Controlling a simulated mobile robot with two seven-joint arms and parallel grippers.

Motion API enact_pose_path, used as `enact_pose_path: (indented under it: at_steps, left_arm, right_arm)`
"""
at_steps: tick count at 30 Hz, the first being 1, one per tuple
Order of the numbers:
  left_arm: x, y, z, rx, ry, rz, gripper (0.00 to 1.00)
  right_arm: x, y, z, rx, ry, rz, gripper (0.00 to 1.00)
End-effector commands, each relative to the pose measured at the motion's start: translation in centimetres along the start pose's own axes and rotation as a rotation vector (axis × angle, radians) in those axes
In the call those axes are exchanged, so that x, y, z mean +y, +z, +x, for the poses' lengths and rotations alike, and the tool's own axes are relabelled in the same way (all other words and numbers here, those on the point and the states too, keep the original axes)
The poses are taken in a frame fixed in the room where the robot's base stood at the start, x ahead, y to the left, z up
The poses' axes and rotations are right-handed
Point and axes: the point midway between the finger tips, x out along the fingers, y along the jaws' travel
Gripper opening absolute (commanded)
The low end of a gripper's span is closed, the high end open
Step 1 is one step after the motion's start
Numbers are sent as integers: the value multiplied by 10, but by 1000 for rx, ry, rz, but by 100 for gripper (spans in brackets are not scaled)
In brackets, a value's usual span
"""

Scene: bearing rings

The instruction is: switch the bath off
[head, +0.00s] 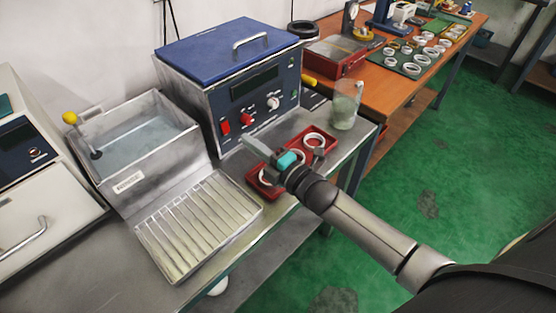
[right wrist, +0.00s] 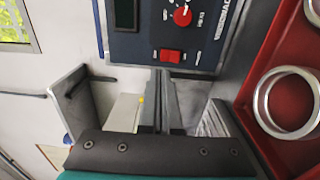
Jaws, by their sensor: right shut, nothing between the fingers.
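The bath is a steel box with a closed blue lid (head: 230,52) and a dark blue control panel (head: 262,88) with a display. The panel carries a red rocker switch (head: 225,128), a red knob (head: 247,119) and a pale knob (head: 273,103). The right wrist view shows the red switch (right wrist: 170,56) and red knob (right wrist: 183,16). My right gripper (head: 253,147) is shut and empty, in front of the panel's lower part, apart from the switch. In the right wrist view its fingertips (right wrist: 164,74) point toward the switch. Which way the switch is tilted is too small to tell. My left gripper is not in view.
Red trays (head: 265,190) with pale rings sit below my right gripper; one ring (right wrist: 290,103) shows close by. A glass beaker (head: 345,108) stands right of the bath. An open water tank (head: 145,142) and slatted drainer (head: 200,225) lie left. An orange bench (head: 395,88) holds several rings.

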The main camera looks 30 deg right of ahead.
Motion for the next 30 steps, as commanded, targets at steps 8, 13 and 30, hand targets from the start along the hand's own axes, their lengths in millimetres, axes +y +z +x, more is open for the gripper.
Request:
enact_pose_path:
  at_steps: [8, 13, 30]
  left_arm:
    - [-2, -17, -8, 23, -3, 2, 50]
    - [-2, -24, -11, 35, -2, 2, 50]
    - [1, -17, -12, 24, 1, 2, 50]
  right_arm:
    - [2, 0, -46, -1, -3, -1, 0]
    - [3, 1, -65, -1, -3, -1, 0]
    - [3, 1, -76, -1, -3, -2, 0]
